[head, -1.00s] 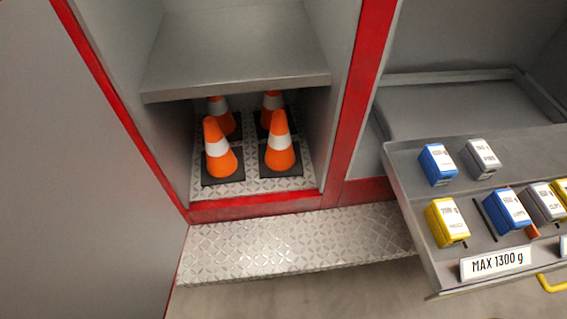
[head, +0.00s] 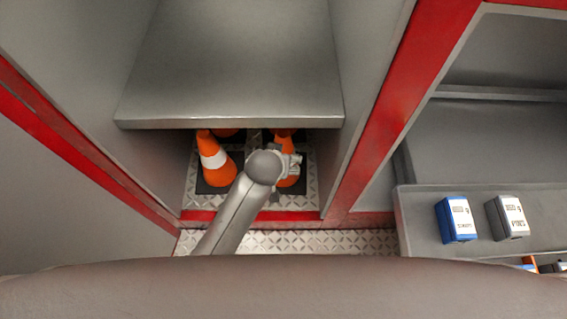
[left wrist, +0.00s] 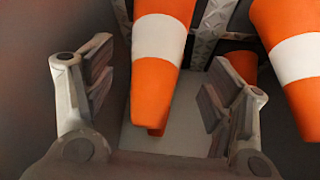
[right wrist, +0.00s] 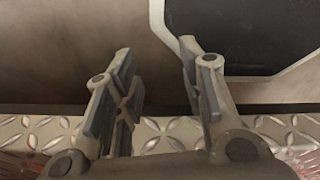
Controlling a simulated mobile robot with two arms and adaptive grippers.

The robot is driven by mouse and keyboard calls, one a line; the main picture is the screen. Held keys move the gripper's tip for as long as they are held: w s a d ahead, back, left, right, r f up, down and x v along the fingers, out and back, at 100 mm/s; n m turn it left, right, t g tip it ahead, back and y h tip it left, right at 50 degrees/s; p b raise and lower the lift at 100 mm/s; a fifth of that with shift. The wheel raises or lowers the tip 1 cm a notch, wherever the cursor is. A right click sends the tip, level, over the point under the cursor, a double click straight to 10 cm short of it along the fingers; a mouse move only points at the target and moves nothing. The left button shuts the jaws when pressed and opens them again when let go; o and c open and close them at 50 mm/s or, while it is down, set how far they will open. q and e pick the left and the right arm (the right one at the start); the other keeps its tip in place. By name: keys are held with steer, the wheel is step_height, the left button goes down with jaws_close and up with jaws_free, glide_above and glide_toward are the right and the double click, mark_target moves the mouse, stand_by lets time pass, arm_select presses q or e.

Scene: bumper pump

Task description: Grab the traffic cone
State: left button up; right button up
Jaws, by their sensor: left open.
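Orange cones with white bands stand on black bases in the lower compartment. In the head view the front left cone (head: 216,160) is clear to see, and the front right cone (head: 290,181) is partly hidden by my left gripper (head: 288,162). In the left wrist view my left gripper (left wrist: 160,98) is open, with one cone (left wrist: 158,42) between its spread fingers, its tip toward the palm. I see no finger closed on it. A second cone (left wrist: 297,50) is to the right, outside the fingers. My right gripper (right wrist: 160,80) is open and empty in its wrist view.
A grey shelf (head: 235,65) hangs low over the cones, and its front edge hides the rear ones. Red framed side walls flank the compartment. A tray (head: 425,225) with a blue box (head: 456,219) and a grey box (head: 507,217) is at the right.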

mark_target(284, 135)
arm_select(q)
steer(key=w, duration=0.3)
steer(key=shift+w+d, duration=0.3)
steer(key=shift+d, duration=0.1)
steer(key=shift+w, duration=0.25)
steer(key=w, duration=0.2)
steer(key=w+d+p, duration=0.1)
steer(key=w, duration=0.1)
steer(key=shift+w+f, duration=0.1)
steer(key=shift+w, duration=0.1)
steer(key=shift+w+f+p, duration=0.2)
steer(key=shift+f+p, duration=0.1)
steer(key=shift+f, duration=0.1)
arm_select(e)
steer(key=shift+w+d+r, duration=0.6)
steer(key=shift+w+r, duration=0.25)
steer(key=shift+r, duration=0.1)
arm_select(q)
steer(key=c, duration=1.7)
jaws_close()
arm_select(e)
steer(key=shift+a, duration=0.2)
